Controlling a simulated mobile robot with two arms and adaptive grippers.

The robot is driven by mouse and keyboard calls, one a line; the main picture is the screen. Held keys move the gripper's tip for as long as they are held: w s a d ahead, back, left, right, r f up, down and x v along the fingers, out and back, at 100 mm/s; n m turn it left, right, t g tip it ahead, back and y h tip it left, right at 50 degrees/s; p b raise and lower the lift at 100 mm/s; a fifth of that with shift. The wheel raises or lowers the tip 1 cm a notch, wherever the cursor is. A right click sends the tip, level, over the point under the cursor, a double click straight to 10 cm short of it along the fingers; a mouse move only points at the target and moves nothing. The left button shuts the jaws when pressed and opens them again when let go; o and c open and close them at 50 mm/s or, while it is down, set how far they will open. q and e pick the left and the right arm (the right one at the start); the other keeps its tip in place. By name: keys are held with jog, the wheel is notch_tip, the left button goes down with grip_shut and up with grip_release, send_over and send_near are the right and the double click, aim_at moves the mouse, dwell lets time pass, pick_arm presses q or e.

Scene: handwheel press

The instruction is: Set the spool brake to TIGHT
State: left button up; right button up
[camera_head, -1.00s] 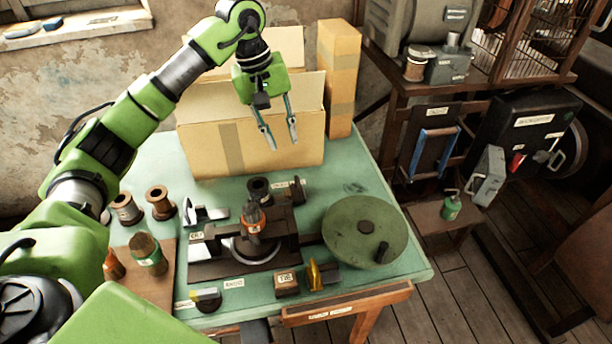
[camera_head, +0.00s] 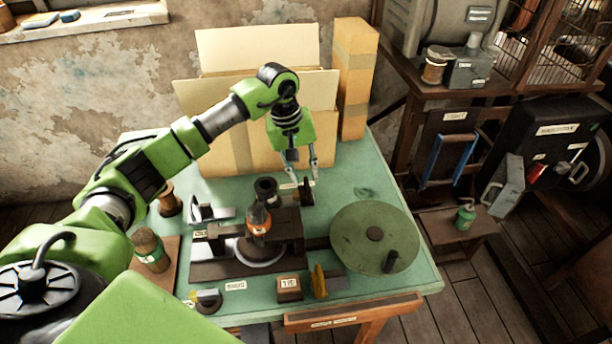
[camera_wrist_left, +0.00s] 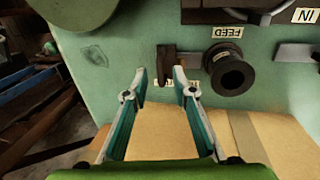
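I cannot make out which control is the spool brake, and no TIGHT mark is legible. A small dark upright block (camera_head: 306,192) stands behind the press beside a label, which reads FEED in the left wrist view (camera_wrist_left: 224,32), and a black spool (camera_head: 266,189). My left gripper (camera_head: 303,176) is open and empty, pointing down just above this block. In the left wrist view the block (camera_wrist_left: 166,64) lies ahead, between the lines of the two fingertips. A yellow lever (camera_head: 318,281) and a black-and-yellow knob (camera_head: 208,299) are at the table's front. My right gripper is not in view.
The press (camera_head: 215,268) holds an orange-and-dark piece at its centre. A large green handwheel (camera_head: 372,240) is at the right of the green table (camera_head: 408,268). An open cardboard box (camera_head: 215,145) stands close behind my left gripper. A brush-like item (camera_head: 150,252) is at left.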

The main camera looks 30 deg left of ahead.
pick_arm(q)
jog(key=shift+w+d+f, duration=0.1)
jog(key=shift+f, duration=0.65)
jog(key=shift+w+d+f, duration=0.1)
jog(key=shift+f, duration=0.6)
jog(key=shift+c, duration=0.4)
grip_shut()
jog(key=shift+s+a+b, duration=0.3)
jog(key=shift+s+a, duration=0.45)
jog(key=shift+a, duration=0.25)
jog(key=shift+s+a+b, duration=0.25)
jog(key=shift+s+a, duration=0.5)
jog(key=shift+a, duration=0.25)
jog(key=shift+d, duration=0.1)
